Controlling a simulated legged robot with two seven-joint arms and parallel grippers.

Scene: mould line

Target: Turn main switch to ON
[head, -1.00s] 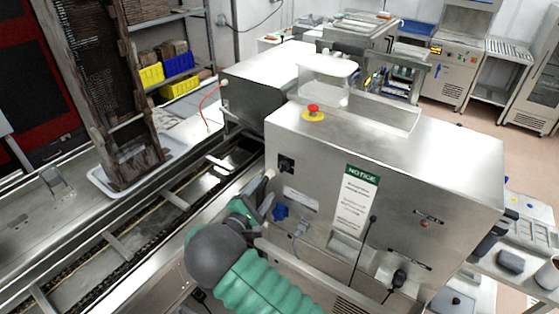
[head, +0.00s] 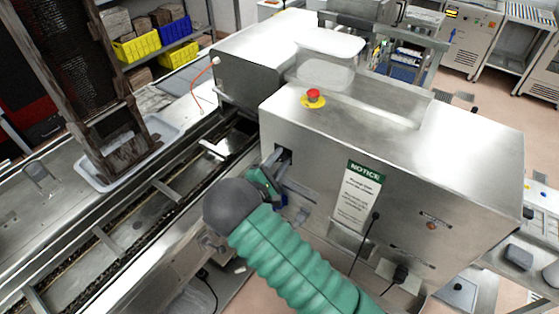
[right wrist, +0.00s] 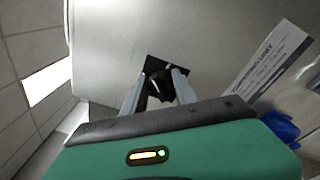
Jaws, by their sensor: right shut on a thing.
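The main switch is a black rotary knob on a black square plate on the front of the steel cabinet (head: 410,215). In the right wrist view the switch (right wrist: 154,82) sits between my two fingertips. My right gripper (right wrist: 155,88) is shut on the knob, one finger on each side. In the head view my right gripper (head: 276,163) reaches the switch plate (head: 287,154), and the fingers cover much of the knob. The knob's ON or OFF marking cannot be read. My left gripper is not in view.
A red emergency button (head: 314,97) on a yellow base sits on the cabinet top. A NOTICE label (head: 359,195) is right of the switch. A blue connector (right wrist: 281,126) is close to the right gripper. A plugged cable (head: 400,274) is lower right. A conveyor (head: 130,220) runs at left.

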